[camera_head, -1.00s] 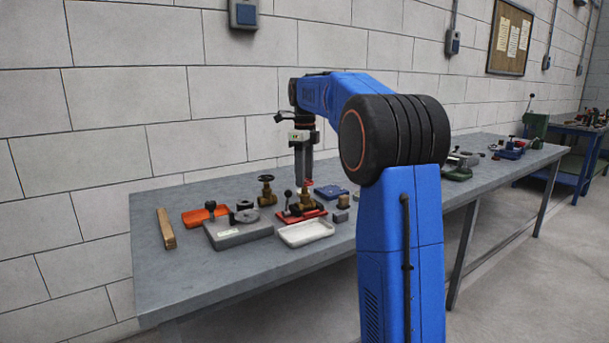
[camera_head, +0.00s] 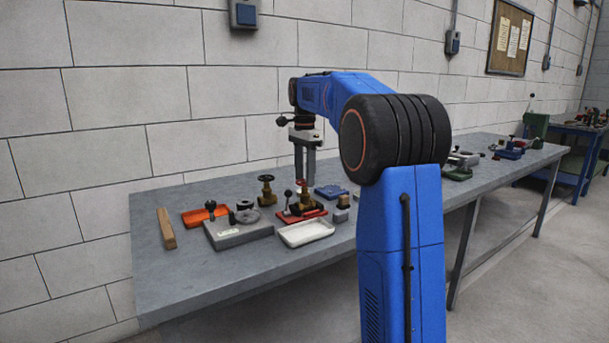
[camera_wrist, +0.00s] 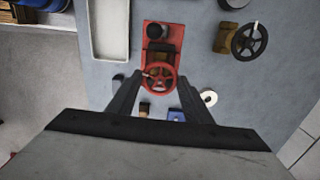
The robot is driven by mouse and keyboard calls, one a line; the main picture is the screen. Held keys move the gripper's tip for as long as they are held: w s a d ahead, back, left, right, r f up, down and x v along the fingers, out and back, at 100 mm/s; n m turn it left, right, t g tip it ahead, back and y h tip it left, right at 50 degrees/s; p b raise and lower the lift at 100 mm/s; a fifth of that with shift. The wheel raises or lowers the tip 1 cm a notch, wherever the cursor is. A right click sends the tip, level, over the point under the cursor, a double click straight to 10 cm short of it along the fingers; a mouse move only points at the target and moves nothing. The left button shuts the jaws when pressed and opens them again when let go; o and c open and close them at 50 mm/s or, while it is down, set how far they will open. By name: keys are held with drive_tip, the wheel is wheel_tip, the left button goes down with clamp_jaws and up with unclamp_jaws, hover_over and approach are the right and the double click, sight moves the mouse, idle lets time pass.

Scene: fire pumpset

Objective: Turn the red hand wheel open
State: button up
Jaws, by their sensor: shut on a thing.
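The red hand wheel (camera_wrist: 160,90) sits on a brass valve (camera_head: 314,204) on a red base plate (camera_wrist: 175,30). In the head view the wheel (camera_head: 303,186) is a small patch of red at my fingertips. My gripper (camera_head: 304,180) points straight down onto it from above. In the wrist view my gripper's two fingers (camera_wrist: 158,82) stand on either side of the wheel's rim, shut on it. A black-knobbed part stands on the same base beside the valve. How far the wheel is turned cannot be told.
A second valve with a black hand wheel (camera_head: 266,179) stands close by, also in the wrist view (camera_wrist: 249,40). A grey fixture (camera_head: 238,234) and a wooden block (camera_head: 166,228) are left. The bench's front left is bare.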

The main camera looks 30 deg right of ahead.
drive_tip(key=n, duration=0.4)
drive_tip(key=shift+n, duration=0.3)
drive_tip(key=n, duration=1)
drive_tip(key=shift+s+d, duration=0.1)
drive_tip(key=n, duration=0.4)
drive_tip(key=shift+n, duration=0.3)
drive_tip(key=n, duration=0.9)
drive_tip(key=shift+n, duration=0.4)
drive_tip(key=n, duration=0.4)
drive_tip(key=shift+n, duration=2.6)
